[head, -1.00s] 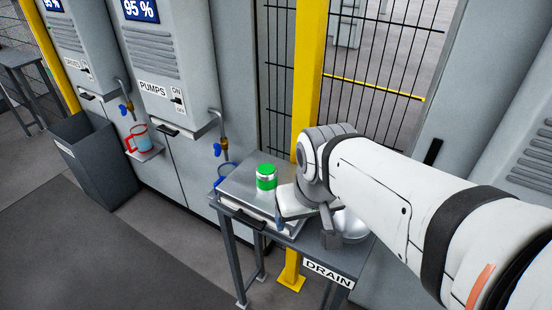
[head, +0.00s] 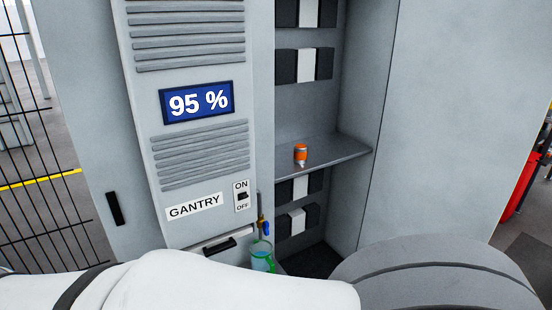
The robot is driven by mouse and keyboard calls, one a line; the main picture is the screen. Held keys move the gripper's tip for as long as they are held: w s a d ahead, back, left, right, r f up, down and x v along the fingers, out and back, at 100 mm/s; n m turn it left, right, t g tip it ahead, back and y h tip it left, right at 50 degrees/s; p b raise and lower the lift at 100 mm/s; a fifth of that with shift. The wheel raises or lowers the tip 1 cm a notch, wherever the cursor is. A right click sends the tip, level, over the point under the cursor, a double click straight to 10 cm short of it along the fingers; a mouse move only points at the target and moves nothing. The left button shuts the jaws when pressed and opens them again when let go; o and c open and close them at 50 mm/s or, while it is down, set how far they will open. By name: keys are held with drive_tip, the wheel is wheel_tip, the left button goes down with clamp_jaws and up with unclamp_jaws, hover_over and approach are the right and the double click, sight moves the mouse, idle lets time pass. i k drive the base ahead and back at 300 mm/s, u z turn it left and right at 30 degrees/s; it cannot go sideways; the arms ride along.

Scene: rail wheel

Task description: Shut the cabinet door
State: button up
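The cabinet stands open right of the panel marked GANTRY. Inside are a shelf (head: 325,152) and black-and-white units (head: 306,65). A small orange can (head: 300,154) with a white band stands on the shelf. A broad plain grey panel (head: 450,130) borders the opening on the right. It looks like the cabinet door swung out, but I cannot tell it surely from a side wall. My white and grey arm crosses the bottom of the head view and hides the cabinet's lower part. My gripper is out of view.
The GANTRY panel (head: 195,140) has a 95 % display, a switch at ON and a tap (head: 263,227) above a green-handled jug (head: 262,257). A grey panel with a black handle (head: 114,208) and a wire fence (head: 45,190) are at left. Something red (head: 522,175) shows far right.

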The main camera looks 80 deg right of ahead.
sight(468, 99)
drive_tip(key=u, duration=0.05)
drive_tip(key=k, duration=1.35)
drive_tip(key=z, duration=3.15)
drive_tip(key=k, duration=0.1)
drive_tip(key=z, duration=1.55)
drive_tip(key=i, duration=4.25)
drive_tip(key=z, duration=0.05)
